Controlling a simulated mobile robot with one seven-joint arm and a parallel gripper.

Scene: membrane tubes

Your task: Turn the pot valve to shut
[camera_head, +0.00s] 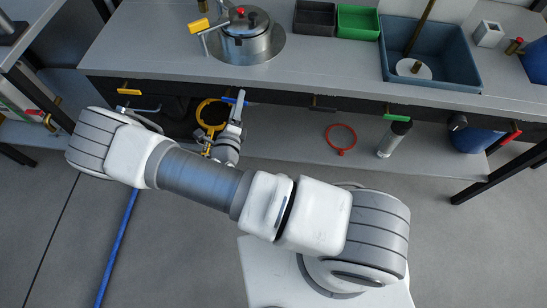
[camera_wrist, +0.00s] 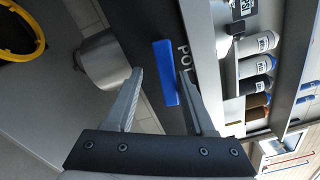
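In the head view my gripper (camera_head: 238,101) is at the rail below the steel pot (camera_head: 247,44), which has a lid with a red knob.
Other levers are along the rail: yellow (camera_head: 129,91), green (camera_head: 396,117) and red (camera_head: 511,137). A yellow ring (camera_head: 202,111) hangs left of my gripper. A red ring (camera_head: 341,138) and a clear cylinder (camera_head: 390,142) are on the lower shelf. A blue basin (camera_head: 465,72) is set in the bench.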

